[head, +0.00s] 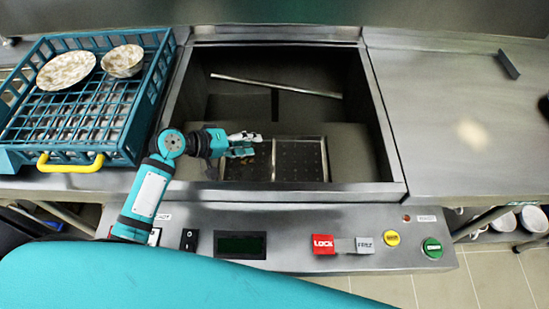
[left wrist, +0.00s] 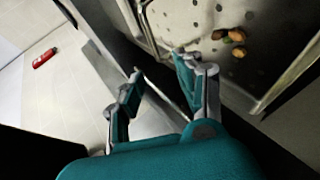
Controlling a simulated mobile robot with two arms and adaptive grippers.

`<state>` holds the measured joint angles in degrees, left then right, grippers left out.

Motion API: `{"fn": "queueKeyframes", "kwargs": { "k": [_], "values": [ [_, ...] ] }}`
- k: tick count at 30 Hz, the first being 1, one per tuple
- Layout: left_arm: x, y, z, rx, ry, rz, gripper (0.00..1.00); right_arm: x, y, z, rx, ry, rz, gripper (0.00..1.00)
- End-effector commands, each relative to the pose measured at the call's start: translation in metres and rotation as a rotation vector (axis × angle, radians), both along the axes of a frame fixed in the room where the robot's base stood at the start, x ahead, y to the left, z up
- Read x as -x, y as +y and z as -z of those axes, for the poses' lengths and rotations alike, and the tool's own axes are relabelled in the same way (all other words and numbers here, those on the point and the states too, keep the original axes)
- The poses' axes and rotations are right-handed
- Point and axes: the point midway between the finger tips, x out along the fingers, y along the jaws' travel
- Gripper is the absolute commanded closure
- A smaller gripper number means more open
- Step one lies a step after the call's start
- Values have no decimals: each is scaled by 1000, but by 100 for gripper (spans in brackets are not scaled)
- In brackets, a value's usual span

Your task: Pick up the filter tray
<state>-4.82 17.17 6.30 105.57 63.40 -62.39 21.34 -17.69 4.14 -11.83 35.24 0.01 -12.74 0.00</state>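The filter tray (head: 301,161) is a dark, perforated metal tray with a bright rim, low in the open basin in the head view. Its pale perforated floor (left wrist: 200,45) fills the upper part of the left wrist view, with several brown and greenish scraps (left wrist: 236,36) on it. My left gripper (head: 246,145) reaches into the basin over the tray's left end and hides part of it. In the left wrist view my left gripper (left wrist: 158,64) has its fingers apart, near the tray's rim. A thin metal edge shows between the fingers; I cannot tell whether they touch it. My right gripper is out of view.
A blue dish rack (head: 150,105) with a plate (head: 66,70) and bowl (head: 122,61) stands left of the basin. A metal rod (head: 275,86) spans the basin's back. The right counter (head: 440,130) is mostly clear. A control panel (head: 290,222) runs along the front.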

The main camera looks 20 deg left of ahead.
Motion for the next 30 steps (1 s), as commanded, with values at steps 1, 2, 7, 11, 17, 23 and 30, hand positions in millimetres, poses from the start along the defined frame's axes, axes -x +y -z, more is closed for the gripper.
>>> {"fn": "queueKeyframes", "kwargs": {
  "k": [1, 2, 7, 11, 17, 23, 30],
  "values": [
    [-4, -4, 3, 2, 1, -1, 64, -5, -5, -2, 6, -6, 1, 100],
    [-6, -6, 4, 2, 1, -1, 64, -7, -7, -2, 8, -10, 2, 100],
    [-12, -12, 9, 1, 1, -1, 64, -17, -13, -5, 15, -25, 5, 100],
    [-23, -25, 14, 5, 1, -1, 64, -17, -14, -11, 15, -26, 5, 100],
    [-38, -40, 29, 1, 2, 0, 64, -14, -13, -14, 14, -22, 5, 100],
    [-41, -43, 32, -2, 0, -1, 64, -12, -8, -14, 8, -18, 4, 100],
    [-41, -43, 32, -1, 1, 0, 83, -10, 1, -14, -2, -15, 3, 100]
  ]
}}
